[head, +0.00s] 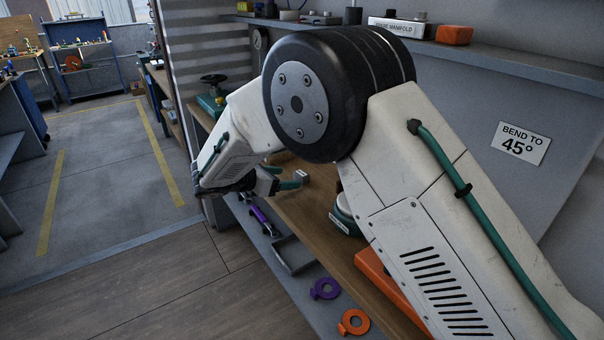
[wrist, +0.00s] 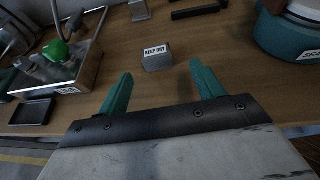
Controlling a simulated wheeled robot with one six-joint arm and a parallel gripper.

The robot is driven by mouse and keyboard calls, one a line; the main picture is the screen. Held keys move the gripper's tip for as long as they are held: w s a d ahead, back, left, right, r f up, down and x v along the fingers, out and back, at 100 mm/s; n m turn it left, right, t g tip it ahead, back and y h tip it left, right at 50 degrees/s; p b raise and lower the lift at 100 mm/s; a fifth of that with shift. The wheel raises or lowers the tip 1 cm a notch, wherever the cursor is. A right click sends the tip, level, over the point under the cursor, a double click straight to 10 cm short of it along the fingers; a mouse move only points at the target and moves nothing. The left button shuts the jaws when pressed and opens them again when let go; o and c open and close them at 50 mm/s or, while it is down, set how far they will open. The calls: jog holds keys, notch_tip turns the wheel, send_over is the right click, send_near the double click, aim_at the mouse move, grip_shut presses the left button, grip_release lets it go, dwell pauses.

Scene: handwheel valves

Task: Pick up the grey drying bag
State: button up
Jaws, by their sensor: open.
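The grey drying bag (wrist: 157,60) is a small grey block with a white label that seems to read "KEEP DRY". In the wrist view it stands on the wooden bench, just beyond my fingertips and roughly centred between them. My gripper (wrist: 161,72) is open, with its two teal fingers apart and nothing between them. In the head view my gripper (head: 287,182) is low over the bench, and the small grey bag (head: 301,176) shows beside the fingertips. My arm hides part of the bench there.
In the wrist view, a valve with a green knob (wrist: 57,50) and a dark tray (wrist: 33,111) are on the left. A teal canister (wrist: 285,38) stands right; a black bar (wrist: 196,12) lies behind. A lower shelf holds purple (head: 325,288) and orange rings (head: 353,322).

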aim_at(298, 174)
jog(key=shift+w+d+f, duration=0.15)
jog(key=shift+w+f, duration=0.1)
jog(key=shift+w, duration=0.1)
jog(key=x, duration=0.6)
jog(key=shift+w+d+r, duration=0.25)
jog(key=shift+w+d, duration=0.1)
jog(key=c, duration=1)
